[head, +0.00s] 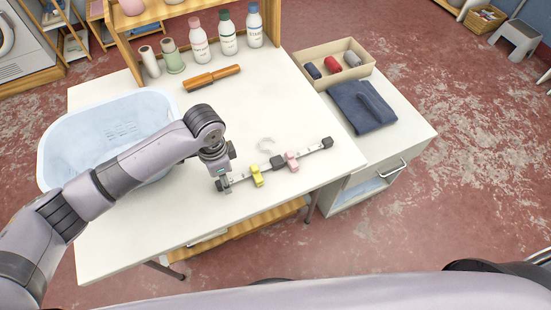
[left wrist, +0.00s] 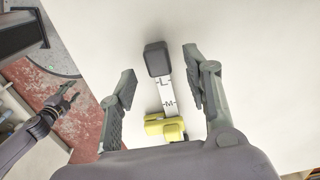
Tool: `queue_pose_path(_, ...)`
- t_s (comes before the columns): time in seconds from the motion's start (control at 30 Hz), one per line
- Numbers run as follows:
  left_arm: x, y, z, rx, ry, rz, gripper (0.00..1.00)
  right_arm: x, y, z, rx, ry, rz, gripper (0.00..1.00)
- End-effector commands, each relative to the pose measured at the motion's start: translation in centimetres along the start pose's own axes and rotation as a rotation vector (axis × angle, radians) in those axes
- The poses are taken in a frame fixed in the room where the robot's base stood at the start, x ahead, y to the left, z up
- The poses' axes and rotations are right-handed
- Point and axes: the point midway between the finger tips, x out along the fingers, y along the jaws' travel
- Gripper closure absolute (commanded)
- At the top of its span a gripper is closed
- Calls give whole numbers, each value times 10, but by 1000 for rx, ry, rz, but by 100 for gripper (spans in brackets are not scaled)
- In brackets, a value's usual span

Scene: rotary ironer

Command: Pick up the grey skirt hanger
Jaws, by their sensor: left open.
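The grey skirt hanger (head: 307,151) lies flat on the white table, a pale bar with dark end blocks, a dark middle block, a yellow clip (head: 257,176) and a pink clip (head: 292,161). A pale hook (head: 266,145) lies beside its middle. My left gripper (head: 223,186) is over the hanger's left end. In the left wrist view my open left fingers (left wrist: 160,85) are on either side of the bar (left wrist: 167,95), apart from it, with L and M marks and the dark end block (left wrist: 157,58) between them. My right gripper (left wrist: 69,95) shows small there, fingers spread.
A pale blue basket (head: 60,135) stands at the table's left, under my left arm. Bottles (head: 228,35), spools and an orange-brown tool (head: 212,77) are at the back. A cabinet on the right bears folded dark blue cloth (head: 361,106) and an open box (head: 308,57). The table's front is clear.

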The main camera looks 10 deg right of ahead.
Motion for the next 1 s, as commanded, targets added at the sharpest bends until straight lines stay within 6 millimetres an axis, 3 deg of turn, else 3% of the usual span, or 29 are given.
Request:
queue_pose_path(0.13, 14, 0, 0, 1, -1, 0, 55, 0, 0, 0, 0, 0, 0, 55)
queue_pose_path(0.37, 16, 0, 0, 1, 0, 0, 55, 0, 0, 0, 0, 0, 0, 55)
queue_pose_path(1.0, 15, 0, 0, 1, 1, -1, 97, 0, 0, 0, 0, 0, 0, 55)
